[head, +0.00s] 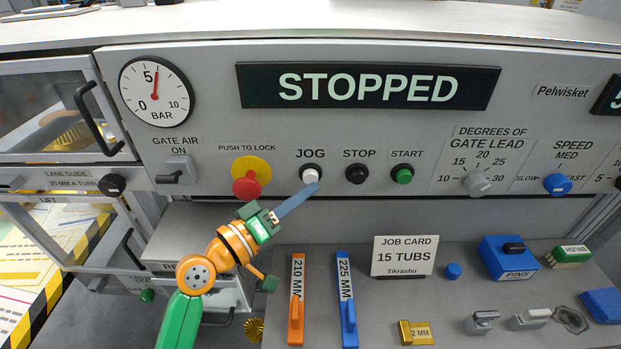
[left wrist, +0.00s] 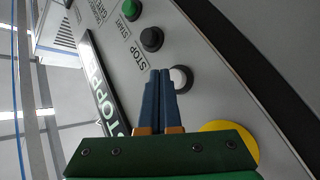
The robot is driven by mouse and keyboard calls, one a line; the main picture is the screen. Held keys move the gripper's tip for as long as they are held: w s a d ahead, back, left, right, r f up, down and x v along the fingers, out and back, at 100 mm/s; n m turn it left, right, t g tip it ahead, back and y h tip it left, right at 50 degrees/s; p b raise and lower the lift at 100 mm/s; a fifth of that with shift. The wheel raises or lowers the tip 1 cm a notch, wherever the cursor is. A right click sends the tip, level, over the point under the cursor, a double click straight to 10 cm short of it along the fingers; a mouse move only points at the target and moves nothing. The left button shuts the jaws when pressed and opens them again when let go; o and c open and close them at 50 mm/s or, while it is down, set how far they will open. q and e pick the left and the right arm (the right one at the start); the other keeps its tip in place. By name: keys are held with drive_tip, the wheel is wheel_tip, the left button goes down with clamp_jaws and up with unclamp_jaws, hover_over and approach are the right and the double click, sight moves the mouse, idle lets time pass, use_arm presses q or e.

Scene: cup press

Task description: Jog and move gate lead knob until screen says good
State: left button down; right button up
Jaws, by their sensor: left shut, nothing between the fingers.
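The screen (head: 368,86) reads STOPPED. The white JOG button (head: 310,174) is on the panel below it; it also shows in the left wrist view (left wrist: 181,78). My left gripper (head: 316,187) is shut and empty, its blue fingertips just below the JOG button in the head view. In the left wrist view the fingertips (left wrist: 160,74) are beside the button; I cannot tell whether they touch it. The grey gate lead knob (head: 477,184) is to the right, under a scale from 10 to 30. My right gripper is not in view.
A red push-to-lock button (head: 247,184) on a yellow disc is left of JOG. The black STOP button (head: 357,174), green START button (head: 402,175) and blue speed knob (head: 557,184) are to the right. The lower shelf holds the job card (head: 403,256) and several tools.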

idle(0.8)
use_arm(q)
drive_tip(key=shift+w, duration=0.45)
drive_tip(key=shift+w+b, duration=0.55)
drive_tip(key=shift+b, duration=0.05)
idle(0.6)
drive_tip(key=shift+s, duration=0.1)
drive_tip(key=shift+s+p, duration=0.5)
drive_tip(key=shift+s, duration=0.4)
drive_tip(key=s+p, duration=0.1)
drive_tip(key=s, duration=0.4)
drive_tip(key=shift+p, duration=0.4)
